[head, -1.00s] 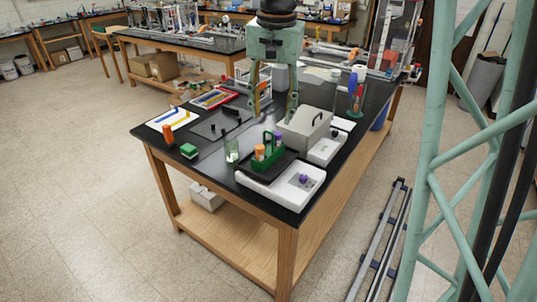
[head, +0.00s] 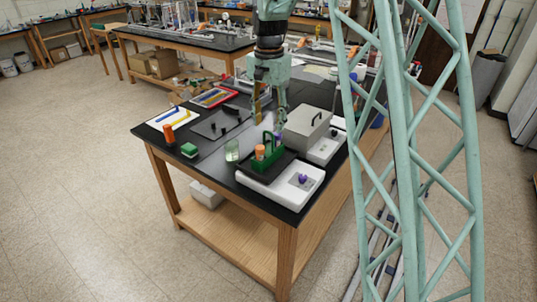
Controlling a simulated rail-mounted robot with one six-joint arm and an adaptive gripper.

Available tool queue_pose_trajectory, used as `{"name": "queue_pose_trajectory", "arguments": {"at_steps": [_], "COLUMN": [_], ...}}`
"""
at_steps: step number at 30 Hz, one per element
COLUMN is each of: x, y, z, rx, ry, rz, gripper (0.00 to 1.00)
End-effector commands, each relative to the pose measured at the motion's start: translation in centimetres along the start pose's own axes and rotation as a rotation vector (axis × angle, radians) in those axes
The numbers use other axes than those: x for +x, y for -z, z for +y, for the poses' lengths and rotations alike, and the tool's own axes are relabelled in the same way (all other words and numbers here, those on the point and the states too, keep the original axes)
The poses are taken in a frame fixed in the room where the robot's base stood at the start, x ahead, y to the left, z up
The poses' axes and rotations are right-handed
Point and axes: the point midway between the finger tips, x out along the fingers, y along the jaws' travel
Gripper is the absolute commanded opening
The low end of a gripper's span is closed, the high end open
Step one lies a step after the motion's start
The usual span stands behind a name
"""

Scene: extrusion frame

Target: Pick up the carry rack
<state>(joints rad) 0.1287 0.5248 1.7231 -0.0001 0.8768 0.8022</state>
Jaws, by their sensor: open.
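The carry rack (head: 267,158) is green with an upright loop handle and holds orange-capped tubes. It stands on a black flat-topped area of the white device near the front corner of the black bench. My gripper (head: 270,114) is open and points down just behind and above the rack in the picture. One finger looks yellowish, the other teal. Its fingertips appear close to the rack's handle, but I cannot tell the exact gap or whether they touch. Nothing shows held between the fingers.
A grey box (head: 306,126) stands close on the right of the rack. A glass beaker (head: 232,150) is close on its left. A white device (head: 285,190) with a purple item lies in front. A green block (head: 189,150) and orange bottle (head: 168,133) stand farther left.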

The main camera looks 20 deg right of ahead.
Motion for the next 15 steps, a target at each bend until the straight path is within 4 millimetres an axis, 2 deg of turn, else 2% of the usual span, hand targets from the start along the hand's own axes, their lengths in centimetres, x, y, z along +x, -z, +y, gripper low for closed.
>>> {"name": "queue_pose_trajectory", "arguments": {"at_steps": [6,15], "x": [2.1,2.5], "y": [1.4,1.7], "z": [-0.9,-1.1], "rx": [0.037,0.048], "ry": [-0.01,-0.012], "rz": [-0.01,-0.011], "gripper": [0.45,0.45]}}
